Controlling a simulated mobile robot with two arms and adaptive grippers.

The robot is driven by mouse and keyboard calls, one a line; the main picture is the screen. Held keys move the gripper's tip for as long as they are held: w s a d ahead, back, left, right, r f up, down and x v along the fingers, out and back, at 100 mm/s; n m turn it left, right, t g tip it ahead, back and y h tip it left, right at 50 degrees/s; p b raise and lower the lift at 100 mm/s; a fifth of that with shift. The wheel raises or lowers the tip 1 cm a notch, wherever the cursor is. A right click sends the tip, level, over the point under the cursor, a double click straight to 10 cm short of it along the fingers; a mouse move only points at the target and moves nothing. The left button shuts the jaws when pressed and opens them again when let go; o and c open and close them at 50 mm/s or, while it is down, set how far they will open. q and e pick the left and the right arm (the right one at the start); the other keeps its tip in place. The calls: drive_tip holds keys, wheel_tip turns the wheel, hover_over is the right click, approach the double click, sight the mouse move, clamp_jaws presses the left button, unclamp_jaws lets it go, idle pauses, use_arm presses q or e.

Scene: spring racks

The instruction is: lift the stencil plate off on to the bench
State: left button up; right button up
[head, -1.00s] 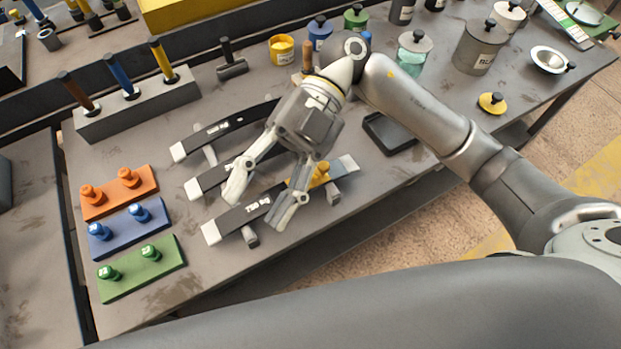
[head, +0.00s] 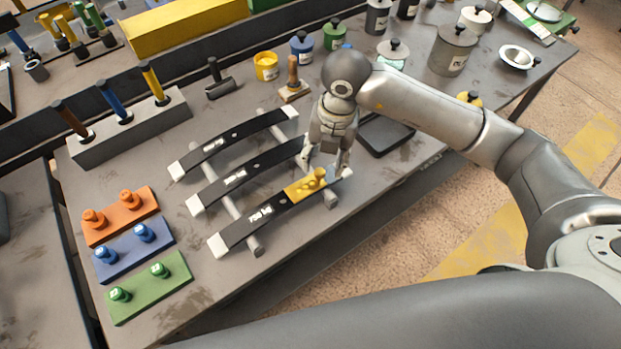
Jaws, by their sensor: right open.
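A yellow stencil plate (head: 304,188) with a small yellow knob lies on the right part of the front dark leaf spring (head: 258,219). This spring has white ends and white lettering and lies across the rack's two bars. My right gripper (head: 325,170) is open, pointing down, with its fingers just above and behind the plate, near the knob. Its fingers partly cover the spring's right end, and I cannot tell whether they touch the plate. The bench (head: 215,297) shows bare around the rack. My left gripper is not in view.
Two more springs (head: 240,179) lie behind. Orange (head: 110,217), blue (head: 125,257) and green (head: 150,290) knobbed plates stand left. A black tray (head: 385,137) is right of my gripper. A stamp (head: 293,85) and paint pots stand behind. Bare bench lies in front of the rack.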

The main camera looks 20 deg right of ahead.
sight(320, 173)
drive_tip(key=shift+a+f+p, duration=0.15)
drive_tip(key=shift+f+p, duration=0.2)
drive_tip(key=shift+f, duration=0.2)
drive_tip(key=f+p, duration=0.1)
drive_tip(key=f, duration=0.2)
drive_tip(key=shift+w+a+f+p, duration=0.15)
drive_tip(key=shift+a+f+p, duration=0.05)
drive_tip(key=shift+f+p, duration=0.15)
drive_tip(key=shift+f, duration=0.4)
drive_tip(key=shift+c, duration=0.4)
drive_tip(key=c, duration=0.9)
